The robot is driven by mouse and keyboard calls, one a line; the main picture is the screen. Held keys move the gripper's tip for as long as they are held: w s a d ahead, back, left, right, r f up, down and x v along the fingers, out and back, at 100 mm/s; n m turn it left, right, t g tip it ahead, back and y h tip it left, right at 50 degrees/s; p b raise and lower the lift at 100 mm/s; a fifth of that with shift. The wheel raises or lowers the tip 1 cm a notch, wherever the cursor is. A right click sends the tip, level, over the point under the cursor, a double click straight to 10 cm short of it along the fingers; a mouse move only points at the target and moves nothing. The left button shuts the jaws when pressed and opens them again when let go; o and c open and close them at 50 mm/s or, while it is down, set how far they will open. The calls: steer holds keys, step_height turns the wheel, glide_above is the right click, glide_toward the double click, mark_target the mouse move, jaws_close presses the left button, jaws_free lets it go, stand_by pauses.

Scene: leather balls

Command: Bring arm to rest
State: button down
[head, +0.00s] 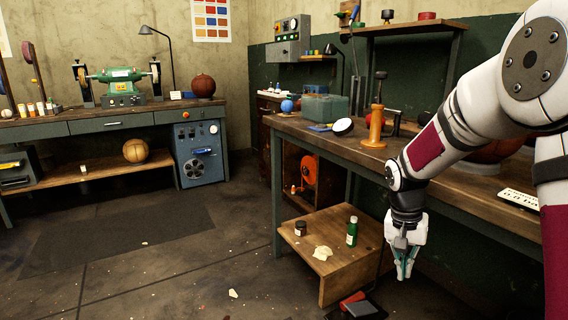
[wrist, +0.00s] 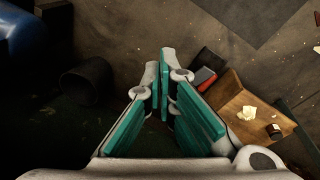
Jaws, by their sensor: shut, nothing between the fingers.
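My gripper (head: 404,268) hangs downward at the right of the head view, in front of the workbench (head: 300,130) and just right of a low wooden stool-like table (head: 325,283). In the wrist view the gripper (wrist: 166,60) has its teal-padded fingers drawn together at the tips, with nothing held between them. My arm reaches down from the upper right and covers part of the bench top.
The low table bears a green bottle (head: 352,232), a small dark jar (head: 300,228) and a pale scrap (head: 322,253). A red-and-dark item (head: 353,303) lies on the floor beside it. A dark bin (wrist: 87,80) stands left in the wrist view. Floor at left is open.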

steer(key=s+a+r+n, duration=0.1)
steer(key=s+a+r, duration=0.2)
steer(key=s+r, duration=0.6)
steer(key=s+a+r+n+y, duration=0.1)
steer(key=s+a+r+n, duration=0.15)
steer(key=s, duration=1.25)
steer(key=s+a+r+n+y, duration=0.15)
steer(key=s+a, duration=0.25)
steer(key=s, duration=1)
step_height(320, 180, up, 35)
steer(key=d+n+t+p, duration=0.1)
steer(key=t+p, duration=0.3)
steer(key=p, duration=2.8)
steer(key=shift+w+f+h+p, duration=0.15)
steer(key=shift+f+h+p, duration=0.05)
steer(key=shift+h+p, duration=0.15)
